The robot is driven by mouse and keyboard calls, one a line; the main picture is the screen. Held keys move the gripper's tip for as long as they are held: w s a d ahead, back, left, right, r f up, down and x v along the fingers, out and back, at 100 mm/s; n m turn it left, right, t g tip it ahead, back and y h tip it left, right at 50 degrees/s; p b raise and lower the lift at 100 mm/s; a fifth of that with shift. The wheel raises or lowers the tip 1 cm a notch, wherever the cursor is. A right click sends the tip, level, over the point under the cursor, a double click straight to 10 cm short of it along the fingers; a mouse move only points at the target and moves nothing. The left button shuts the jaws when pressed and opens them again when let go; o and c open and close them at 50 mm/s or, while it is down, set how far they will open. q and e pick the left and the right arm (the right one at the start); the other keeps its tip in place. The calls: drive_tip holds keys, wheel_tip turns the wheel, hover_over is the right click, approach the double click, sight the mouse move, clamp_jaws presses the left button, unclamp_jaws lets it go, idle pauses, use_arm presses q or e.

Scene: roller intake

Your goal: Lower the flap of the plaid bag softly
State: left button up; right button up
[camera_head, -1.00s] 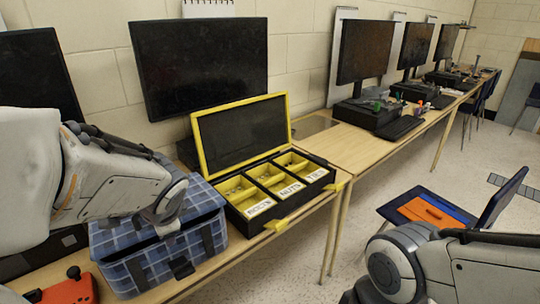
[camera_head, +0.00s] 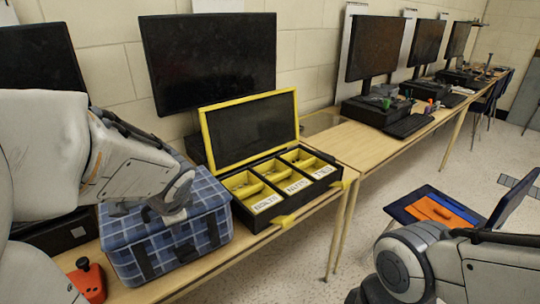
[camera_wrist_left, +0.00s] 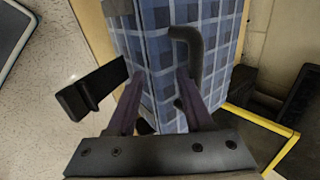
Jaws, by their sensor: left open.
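The blue plaid bag (camera_head: 205,240) stands on the table at the left in the head view. Its flap (camera_head: 205,190) lies down over the top, with no open gap visible along the front edge. My left gripper (camera_head: 160,212) is at the flap's front left part, and my arm hides some of the top. In the left wrist view the gripper (camera_wrist_left: 157,85) is open over the plaid cloth (camera_wrist_left: 155,60). A dark curved handle (camera_wrist_left: 195,60) is near one finger, and a dark tab (camera_wrist_left: 90,95) sticks out at the left. I cannot tell whether the fingers touch the bag.
A black and yellow organizer (camera_head: 268,222) with an open lid stands right of the bag, close to it. A red-orange object (camera_head: 88,282) is at the bag's left. A monitor (camera_head: 208,65) stands behind. A chair (camera_head: 440,208) is off to the right.

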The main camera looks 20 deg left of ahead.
use_arm(q)
drive_tip(key=shift+w+a+r, duration=0.25)
drive_tip(key=shift+w+a, duration=0.05)
drive_tip(key=shift+r, duration=0.1)
drive_tip(key=shift+r+p, duration=0.15)
drive_tip(key=shift+p, duration=0.2)
drive_tip(key=shift+s, duration=0.1)
drive_tip(key=shift+a+f+b, duration=0.1)
drive_tip(key=shift+f+b, duration=0.35)
drive_tip(key=shift+f, duration=0.05)
